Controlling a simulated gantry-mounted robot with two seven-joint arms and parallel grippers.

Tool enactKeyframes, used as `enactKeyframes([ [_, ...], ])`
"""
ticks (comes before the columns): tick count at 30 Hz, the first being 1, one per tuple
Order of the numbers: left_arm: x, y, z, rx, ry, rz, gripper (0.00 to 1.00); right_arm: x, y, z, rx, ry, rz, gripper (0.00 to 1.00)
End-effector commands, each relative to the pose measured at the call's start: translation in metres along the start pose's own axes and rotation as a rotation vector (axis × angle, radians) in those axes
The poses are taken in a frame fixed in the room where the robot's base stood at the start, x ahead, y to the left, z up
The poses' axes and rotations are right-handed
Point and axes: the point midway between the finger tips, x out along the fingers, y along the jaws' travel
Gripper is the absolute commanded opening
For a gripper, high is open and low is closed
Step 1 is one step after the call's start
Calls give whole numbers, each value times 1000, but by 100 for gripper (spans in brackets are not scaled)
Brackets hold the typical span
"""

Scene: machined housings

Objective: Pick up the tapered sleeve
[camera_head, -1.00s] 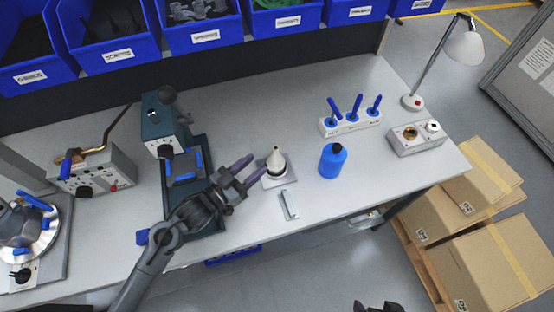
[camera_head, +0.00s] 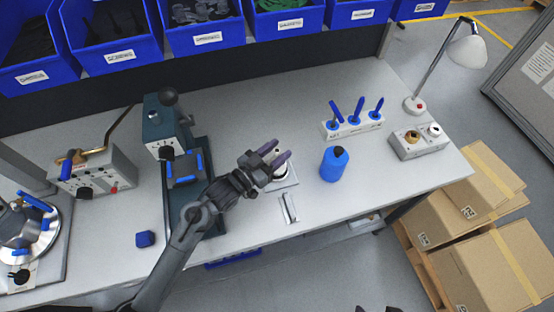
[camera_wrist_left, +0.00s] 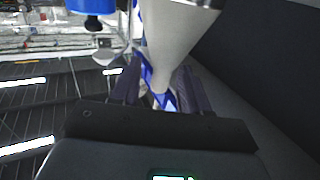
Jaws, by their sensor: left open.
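The tapered sleeve (camera_head: 281,172) is a pale cone standing upright on a light square base plate (camera_head: 291,182) on the bench. My left gripper (camera_head: 277,154) is at the sleeve, with its two purple-grey fingers open and hiding most of the cone. In the left wrist view the sleeve (camera_wrist_left: 176,38) shows large and inverted, its narrow end reaching between the spread fingers of the gripper (camera_wrist_left: 158,72). I cannot tell whether the fingers touch it. Only dark tips, apparently of my right gripper (camera_head: 378,309), show at the bottom edge.
A rack with blue-handled tools (camera_head: 353,127) is behind right.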

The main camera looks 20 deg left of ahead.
Motion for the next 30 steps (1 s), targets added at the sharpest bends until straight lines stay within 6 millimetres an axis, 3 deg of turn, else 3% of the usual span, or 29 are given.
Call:
enactKeyframes([
  [4,0,0,0,0,0,0,45,0,-1,0,2,0,-2,100],
  [13,0,0,0,0,0,0,0,0,-2,0,8,0,-7,100],
  [23,0,0,-1,0,0,0,0,0,-2,0,9,0,-7,100],
  [30,0,0,-15,1,2,0,0,-3,-2,-1,6,-1,-5,100],
])
